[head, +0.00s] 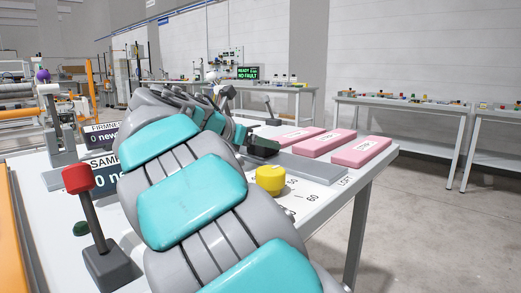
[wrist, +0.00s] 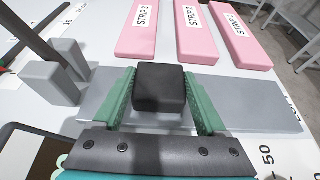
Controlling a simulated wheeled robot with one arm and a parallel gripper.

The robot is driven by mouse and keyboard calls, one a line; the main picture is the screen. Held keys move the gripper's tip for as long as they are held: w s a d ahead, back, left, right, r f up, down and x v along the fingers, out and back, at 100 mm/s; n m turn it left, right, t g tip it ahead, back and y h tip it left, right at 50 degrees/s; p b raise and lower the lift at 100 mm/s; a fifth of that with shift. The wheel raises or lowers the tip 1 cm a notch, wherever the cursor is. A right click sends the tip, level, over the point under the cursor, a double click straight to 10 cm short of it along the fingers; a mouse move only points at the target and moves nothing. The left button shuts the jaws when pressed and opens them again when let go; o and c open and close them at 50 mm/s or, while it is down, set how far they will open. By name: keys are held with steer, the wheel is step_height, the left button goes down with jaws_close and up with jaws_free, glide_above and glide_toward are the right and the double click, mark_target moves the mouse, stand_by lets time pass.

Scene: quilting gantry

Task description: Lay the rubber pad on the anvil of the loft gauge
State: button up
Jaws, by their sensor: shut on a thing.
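My gripper (wrist: 160,103) has its green fingers shut on a black block, the rubber pad (wrist: 160,86), in the wrist view. The pad is over a flat grey plate (wrist: 255,103), which looks like the anvil of the loft gauge. I cannot tell whether the pad touches the plate or is just above it. In the head view my gripper (head: 263,146) is low over the same grey plate (head: 312,170), and the pad is not clearly visible there.
Pink strips (head: 362,151) lie behind the plate. Grey blocks with a post (wrist: 52,82) stand close to the left of my gripper. A yellow knob (head: 270,179) is in front of the plate, and a red-topped lever (head: 78,179) is at the table's left.

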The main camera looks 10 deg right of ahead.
steer(key=o, duration=1.4)
steer(key=shift+c, duration=0.2)
steer(key=p+v, duration=0.4)
steer(key=v, duration=0.1)
steer(key=p+v, duration=0.4)
steer(key=v, duration=0.2)
steer(key=shift+w+r, duration=0.1)
steer(key=shift+r, duration=0.15)
steer(key=shift+s+a, duration=0.35)
steer(key=shift+a, duration=0.05)
